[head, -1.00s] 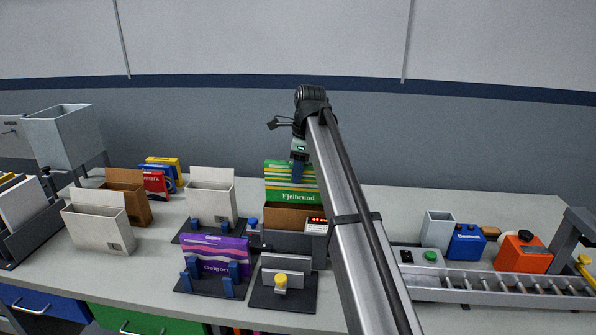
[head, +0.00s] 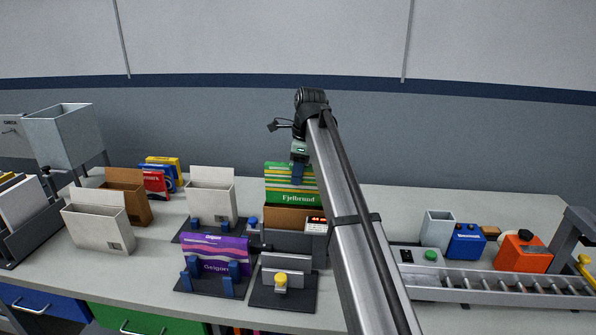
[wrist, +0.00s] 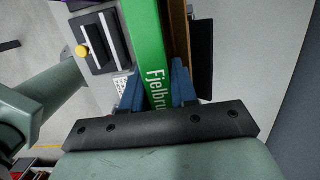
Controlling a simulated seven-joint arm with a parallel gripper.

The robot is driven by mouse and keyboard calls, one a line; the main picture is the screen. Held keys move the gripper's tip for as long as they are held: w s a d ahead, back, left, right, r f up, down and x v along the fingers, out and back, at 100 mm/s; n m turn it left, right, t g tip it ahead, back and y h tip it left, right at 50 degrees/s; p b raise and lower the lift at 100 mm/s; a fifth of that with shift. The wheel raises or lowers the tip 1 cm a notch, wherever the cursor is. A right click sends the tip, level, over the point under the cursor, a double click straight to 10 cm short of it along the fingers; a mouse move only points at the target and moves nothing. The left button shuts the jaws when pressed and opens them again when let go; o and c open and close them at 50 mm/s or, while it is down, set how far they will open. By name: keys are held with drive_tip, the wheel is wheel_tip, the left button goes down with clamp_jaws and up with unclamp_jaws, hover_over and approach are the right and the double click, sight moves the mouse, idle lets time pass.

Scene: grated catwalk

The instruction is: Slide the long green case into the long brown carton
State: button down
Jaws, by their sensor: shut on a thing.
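The long green case (head: 290,187), striped and marked "Fjelbrund", stands upright at the middle of the bench. My gripper (head: 298,174) is shut on its upper part from above. In the wrist view the blue fingers (wrist: 158,90) sit on both sides of the green case (wrist: 147,40). The long brown carton (head: 285,216) stands directly below the case in a dark holder. A brown strip, seemingly its raised flap (wrist: 179,35), runs close behind the case in the wrist view. The case's lower edge meets the carton's front rim in the head view; how far inside it is, I cannot tell.
A small display unit (head: 316,226) sits at the holder's right. In front are a purple case (head: 216,258) in a stand and a yellow-knobbed fixture (head: 281,280). White cartons (head: 211,199) and another brown carton (head: 130,200) stand left. A roller conveyor (head: 490,290) lies right.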

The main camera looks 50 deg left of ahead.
sight(298, 193)
drive_tip(key=shift+f, duration=3.65)
drive_tip(key=c, duration=0.8)
unclamp_jaws()
drive_tip(key=shift+w+a+r, duration=0.1)
drive_tip(key=shift+w+r, duration=0.05)
drive_tip(key=shift+r, duration=0.05)
